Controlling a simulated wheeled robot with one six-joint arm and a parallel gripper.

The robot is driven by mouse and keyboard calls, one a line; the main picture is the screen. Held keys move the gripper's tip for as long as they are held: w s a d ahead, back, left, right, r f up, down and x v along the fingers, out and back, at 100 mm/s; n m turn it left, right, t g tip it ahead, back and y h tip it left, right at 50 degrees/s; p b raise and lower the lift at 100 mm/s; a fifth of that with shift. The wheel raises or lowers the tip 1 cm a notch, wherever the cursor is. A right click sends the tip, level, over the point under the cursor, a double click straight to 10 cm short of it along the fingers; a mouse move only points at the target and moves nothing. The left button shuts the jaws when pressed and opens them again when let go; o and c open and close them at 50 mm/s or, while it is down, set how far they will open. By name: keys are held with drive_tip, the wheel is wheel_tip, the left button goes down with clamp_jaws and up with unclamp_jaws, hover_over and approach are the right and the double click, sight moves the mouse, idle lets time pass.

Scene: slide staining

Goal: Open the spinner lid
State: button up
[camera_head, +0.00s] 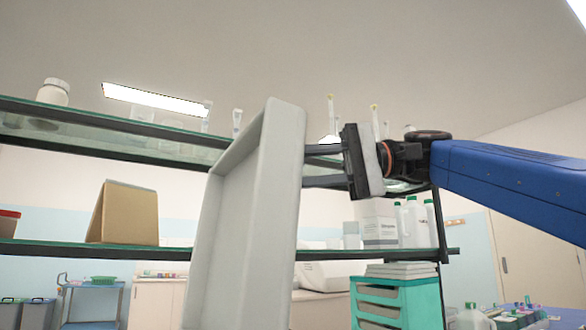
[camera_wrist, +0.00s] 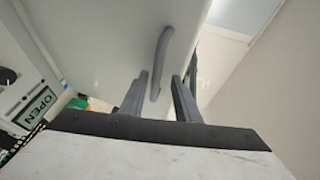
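The spinner lid (camera_head: 245,220) is a large pale grey panel with a raised rim, standing steeply up in the middle of the head view. The wrist view shows its pale outer face (camera_wrist: 100,45) with a curved grey handle (camera_wrist: 163,50). My gripper (camera_head: 312,166) is at the lid's right edge in the head view, its fingertips partly hidden behind it. In the wrist view my gripper's fingers (camera_wrist: 163,82) are apart, with the handle's lower end between them; I cannot tell whether they touch it. The spinner's body is not clearly visible in the head view.
A glass shelf rack (camera_head: 60,250) holds a brown box (camera_head: 125,213), a white jar (camera_head: 53,92) and white bottles (camera_head: 412,222). A teal drawer unit (camera_head: 400,300) stands lower right.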

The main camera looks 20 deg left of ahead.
drive_tip(key=shift+w+d, duration=0.1)
drive_tip(key=shift+w, duration=0.05)
drive_tip(key=v, duration=1.7)
drive_tip(key=shift+d, duration=0.1)
idle(0.5)
drive_tip(key=d+f+m+t+h, duration=0.2)
drive_tip(key=d+f+m+t, duration=0.15)
drive_tip(key=f, duration=0.65)
drive_tip(key=d+f+m+t+h, duration=0.1)
drive_tip(key=d+f+m+t, duration=0.2)
drive_tip(key=f, duration=0.8)
drive_tip(key=d+f+m+t+h, duration=0.15)
drive_tip(key=d+f+t, duration=0.25)
drive_tip(key=f, duration=0.6)
drive_tip(key=s+d+f+h, duration=0.3)
drive_tip(key=d+f, duration=0.4)
drive_tip(key=f, duration=0.5)
drive_tip(key=s+d+f+n+t+h, duration=0.1)
drive_tip(key=s+d+f+h, duration=0.3)
drive_tip(key=f, duration=0.8)
drive_tip(key=s+d+f+n+t+h, duration=0.1)
drive_tip(key=s+d+f+h, duration=0.2)
drive_tip(key=s+d+f, duration=0.4)
drive_tip(key=d+f, duration=0.3)
drive_tip(key=f, duration=0.2)
drive_tip(key=shift+s+f, duration=0.2)
drive_tip(key=shift+f, duration=0.2)
drive_tip(key=shift+d, duration=0.1)
